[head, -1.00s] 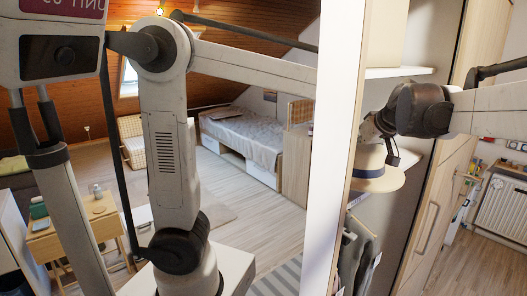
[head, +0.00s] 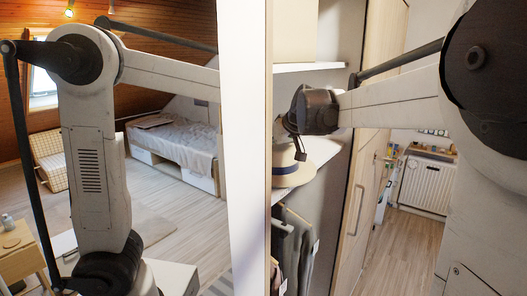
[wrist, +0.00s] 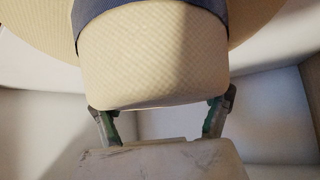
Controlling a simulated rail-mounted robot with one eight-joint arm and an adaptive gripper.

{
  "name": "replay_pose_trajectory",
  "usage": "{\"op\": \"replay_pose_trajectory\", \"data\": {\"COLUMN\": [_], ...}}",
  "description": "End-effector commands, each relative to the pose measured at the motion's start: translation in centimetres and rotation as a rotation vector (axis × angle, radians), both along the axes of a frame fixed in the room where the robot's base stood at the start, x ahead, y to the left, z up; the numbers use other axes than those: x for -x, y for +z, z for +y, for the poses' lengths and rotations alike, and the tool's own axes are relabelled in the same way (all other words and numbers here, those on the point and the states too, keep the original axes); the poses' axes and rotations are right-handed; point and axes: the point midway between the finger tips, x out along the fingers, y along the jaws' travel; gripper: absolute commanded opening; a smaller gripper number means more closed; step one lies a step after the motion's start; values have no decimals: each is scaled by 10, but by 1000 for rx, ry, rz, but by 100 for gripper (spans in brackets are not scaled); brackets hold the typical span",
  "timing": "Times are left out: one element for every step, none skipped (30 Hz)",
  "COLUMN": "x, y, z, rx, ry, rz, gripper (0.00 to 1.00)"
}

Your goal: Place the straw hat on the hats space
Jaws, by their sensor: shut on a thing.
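The straw hat (head: 294,174), pale with a dark blue band, is inside the open wardrobe in the head view, just above or on a lower white shelf (head: 282,193); contact is unclear. My gripper (wrist: 162,105) is shut on the hat's crown, with one finger on each side in the wrist view. There the crown (wrist: 155,55) fills the middle, and the blue band and brim show at the top. In the head view my wrist covers part of the hat, and the mirror's edge hides its left side.
An upper white shelf (head: 308,67) is above the hat. Clothes (head: 295,250) hang below it. A tall mirror panel with a white edge (head: 247,150) stands left, reflecting my arm and a bed (head: 175,145). A wooden door (head: 372,150) with a handle stands right. Pale walls surround the hat in the wrist view.

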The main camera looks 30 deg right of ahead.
Motion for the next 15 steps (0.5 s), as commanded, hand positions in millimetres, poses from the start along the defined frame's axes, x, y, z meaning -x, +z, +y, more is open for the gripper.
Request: {"op": "replay_pose_trajectory", "data": {"x": [0, 0, 0, 0, 0, 0, 0, 0, 0, 0, 0, 0, 0, 0, 0], "y": [-2, -3, -3, -2, -2, -2, -2, -2, -2, -2, -2, -2, -2, -2, -2], "z": [0, 0, 0, 0, 0, 0, 0, 0, 0, 0, 0, 0, 0, 0, 0], "rx": [0, 0, 0, 0, 0, 0, 0, 0, 0, 0, 0, 0, 0, 0, 0], "ry": [0, 0, 0, 0, 0, 0, 0, 0, 0, 0, 0, 0, 0, 0, 0], "rz": [0, 0, 0, 0, 0, 0, 0, 0, 0, 0, 0, 0, 0, 0, 0], "gripper": [33, 33, 78, 82, 86, 91, 95, 99, 99, 99, 99, 99, 99, 99, 99]}}
